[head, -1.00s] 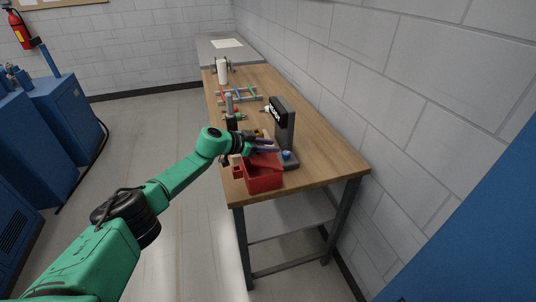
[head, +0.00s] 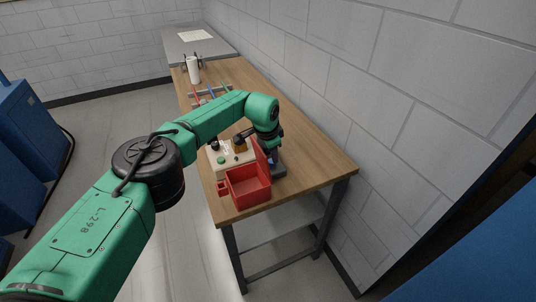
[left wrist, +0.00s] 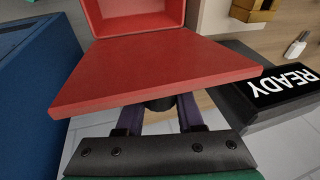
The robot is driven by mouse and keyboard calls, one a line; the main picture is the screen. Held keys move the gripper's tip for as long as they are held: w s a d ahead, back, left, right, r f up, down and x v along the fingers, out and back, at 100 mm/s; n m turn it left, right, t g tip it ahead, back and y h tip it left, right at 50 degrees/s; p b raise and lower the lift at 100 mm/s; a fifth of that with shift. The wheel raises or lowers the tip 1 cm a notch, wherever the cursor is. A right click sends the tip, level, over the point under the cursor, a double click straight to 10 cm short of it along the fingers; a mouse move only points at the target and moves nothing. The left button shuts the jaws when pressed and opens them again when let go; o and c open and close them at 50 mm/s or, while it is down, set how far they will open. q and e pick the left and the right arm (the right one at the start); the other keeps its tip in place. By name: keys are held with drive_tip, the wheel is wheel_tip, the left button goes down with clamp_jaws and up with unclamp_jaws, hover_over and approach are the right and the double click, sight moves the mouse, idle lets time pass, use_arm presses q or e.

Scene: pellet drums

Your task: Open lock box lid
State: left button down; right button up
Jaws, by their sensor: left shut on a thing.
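The red lock box (head: 247,187) stands near the front end of the wooden table, and its inside is visible from above. Its lid (head: 262,162) stands raised at the box's right side. In the left wrist view the lid (left wrist: 160,72) is a broad red panel, with the open box (left wrist: 135,15) beyond it. My left gripper (left wrist: 160,112) has purple fingers on the outer side of the lid, around a dark round part. The lid hides the fingertips. In the head view my left arm reaches over the table and the gripper is mostly hidden behind the lid. My right gripper is out of view.
A pale control panel (head: 222,159) with a green button stands just behind the box. A dark stand with a READY sign (left wrist: 285,88) is close to the lid. A white cylinder (head: 193,70) stands farther back. The table's right front part (head: 320,168) is clear.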

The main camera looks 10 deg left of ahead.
use_arm(q)
drive_tip(key=shift+d+f+g+y+b, duration=0.35)
drive_tip(key=shift+f+g+y+b, duration=0.2)
drive_tip(key=shift+b, duration=0.25)
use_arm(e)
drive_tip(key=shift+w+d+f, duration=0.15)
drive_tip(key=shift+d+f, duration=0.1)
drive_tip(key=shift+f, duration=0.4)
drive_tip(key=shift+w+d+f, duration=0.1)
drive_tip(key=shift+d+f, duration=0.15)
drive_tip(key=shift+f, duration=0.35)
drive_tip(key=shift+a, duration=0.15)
use_arm(q)
drive_tip(key=c, duration=0.5)
unclamp_jaws()
drive_tip(key=shift+c, duration=0.2)
drive_tip(key=shift+w, duration=0.15)
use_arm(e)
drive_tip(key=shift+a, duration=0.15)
use_arm(q)
drive_tip(key=shift+r, duration=0.1)
drive_tip(key=b+v, duration=0.4)
drive_tip(key=v, duration=1)
drive_tip(key=shift+s+r, duration=0.2)
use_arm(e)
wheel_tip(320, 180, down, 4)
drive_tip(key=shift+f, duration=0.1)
